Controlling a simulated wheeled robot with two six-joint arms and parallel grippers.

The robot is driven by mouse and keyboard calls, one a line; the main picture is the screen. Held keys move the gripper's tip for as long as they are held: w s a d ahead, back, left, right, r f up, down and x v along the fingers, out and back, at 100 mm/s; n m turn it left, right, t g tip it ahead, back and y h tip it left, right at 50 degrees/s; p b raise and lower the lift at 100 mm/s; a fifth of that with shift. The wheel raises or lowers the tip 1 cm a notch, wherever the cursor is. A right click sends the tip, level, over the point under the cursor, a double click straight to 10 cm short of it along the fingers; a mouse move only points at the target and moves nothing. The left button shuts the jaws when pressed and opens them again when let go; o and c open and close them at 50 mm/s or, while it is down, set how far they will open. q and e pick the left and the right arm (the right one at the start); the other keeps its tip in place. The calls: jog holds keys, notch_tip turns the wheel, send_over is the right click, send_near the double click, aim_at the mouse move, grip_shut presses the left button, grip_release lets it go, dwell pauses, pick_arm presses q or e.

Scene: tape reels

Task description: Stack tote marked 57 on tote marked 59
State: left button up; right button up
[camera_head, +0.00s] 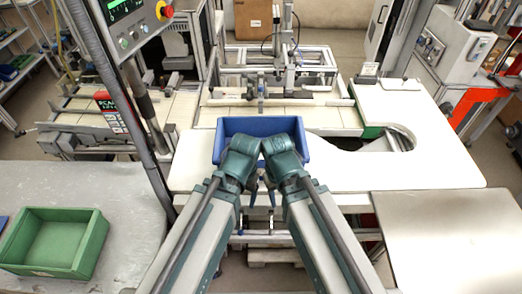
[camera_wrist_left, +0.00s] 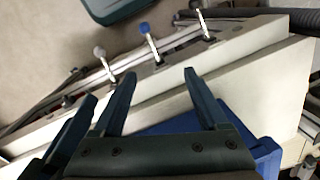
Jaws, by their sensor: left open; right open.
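A blue tote (camera_head: 240,126) stands on the white worktop in the middle of the head view, its near side partly hidden by my arms. It also shows behind the fingers in the left wrist view (camera_wrist_left: 266,156). A green tote (camera_head: 88,243) stands empty on the grey table at the left. I cannot read a number on either tote. My left gripper (camera_head: 252,194) and right gripper (camera_head: 270,194) point down close together at the blue tote's near side. In the left wrist view the left gripper's fingers (camera_wrist_left: 159,74) are spread with nothing between them.
The white worktop (camera_head: 410,172) is clear to the right of the blue tote, with a curved cut-out behind. A pole and a control panel (camera_head: 128,22) stand at the left. A blue edge (camera_head: 3,222) shows beside the green tote. A grey table (camera_head: 455,240) is empty.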

pick_arm(q)
jog(key=w+r+p, duration=0.2)
jog(key=r+p, duration=0.2)
jog(key=w+d+r+n+p, duration=0.1)
jog(key=w+r+p, duration=0.1)
jog(key=r+p, duration=0.1)
jog(key=w+d+r+n+p, duration=0.1)
jog(key=w+r+p, duration=0.1)
jog(key=r+p, duration=0.2)
jog(key=shift+d+r+h+p, duration=0.2)
jog(key=shift+r+h+p, duration=0.15)
jog(key=shift+r, duration=0.1)
grip_shut()
jog(key=w+d+r+n+p, duration=0.1)
jog(key=w+d+r+p, duration=0.1)
jog(key=w+r+p, duration=0.3)
jog(key=shift+d+r+n+p, duration=0.25)
jog(key=shift+r+n+p, duration=0.15)
jog(key=shift+r+p, duration=1.15)
